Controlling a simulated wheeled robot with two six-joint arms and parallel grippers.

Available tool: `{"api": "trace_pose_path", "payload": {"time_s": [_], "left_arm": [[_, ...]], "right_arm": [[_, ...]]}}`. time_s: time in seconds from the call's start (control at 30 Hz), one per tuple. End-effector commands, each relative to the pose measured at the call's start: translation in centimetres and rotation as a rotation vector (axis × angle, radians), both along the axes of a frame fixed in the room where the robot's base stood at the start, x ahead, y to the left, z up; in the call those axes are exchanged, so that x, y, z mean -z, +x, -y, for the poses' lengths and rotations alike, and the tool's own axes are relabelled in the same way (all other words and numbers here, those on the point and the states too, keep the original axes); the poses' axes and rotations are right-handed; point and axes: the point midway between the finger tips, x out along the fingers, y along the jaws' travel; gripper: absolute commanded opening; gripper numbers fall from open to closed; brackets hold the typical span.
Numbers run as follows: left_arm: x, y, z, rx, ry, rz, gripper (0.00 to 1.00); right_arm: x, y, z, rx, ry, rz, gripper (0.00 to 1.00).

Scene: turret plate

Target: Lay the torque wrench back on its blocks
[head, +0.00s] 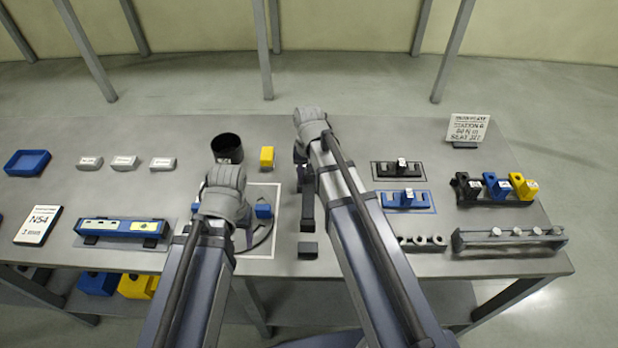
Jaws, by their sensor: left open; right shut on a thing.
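A dark bar, which looks like the torque wrench (307,208), runs front to back just left of my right forearm. My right gripper (301,172) is shut on it near its far part; the wrist and forearm hide the fingertips and much of the bar. A small dark block (308,250) sits on the table near the bar's front end. I cannot tell whether the bar touches the table or a block. My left gripper (243,228) is open over the round turret plate (264,238), beside a blue block (264,211); its wrist hides most of it.
A black cup (227,148) and a yellow block (267,157) stand behind the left wrist. A blue bar (120,227) lies on black supports at left. Black and blue fixtures (405,198) and a grey rack (508,240) fill the right. The table's back middle is clear.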

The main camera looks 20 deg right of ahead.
Motion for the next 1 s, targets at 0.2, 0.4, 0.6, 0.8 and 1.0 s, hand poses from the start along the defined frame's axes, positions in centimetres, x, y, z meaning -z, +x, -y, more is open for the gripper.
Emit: {"api": "trace_pose_path", "payload": {"time_s": [0.2, 0.4, 0.6, 0.8, 1.0], "left_arm": [[1.5, 0.0, 0.0, 0.0, 0.0, 0.0, 0.67], [3.0, 0.0, 0.0, -0.001, 0.0, 0.0, 0.67], [4.6, 0.0, 0.0, -0.002, 0.0, 0.0, 0.67], [5.8, 0.0, 0.0, -0.002, 0.0, 0.0, 0.67], [6.0, 0.0, 0.0, -0.002, 0.0, 0.0, 0.67]], "right_arm": [[1.5, 0.0, 0.0, 0.0, 0.0, 0.001, 0.0], [3.1, 0.0, 0.0, 0.0, 0.0, 0.001, 0.0], [4.7, 0.0, 0.0, 0.0, 0.0, 0.001, 0.0], [5.8, 0.0, 0.0, 0.0, 0.0, 0.001, 0.0], [6.0, 0.0, 0.0, 0.0, 0.0, 0.001, 0.0]]}}
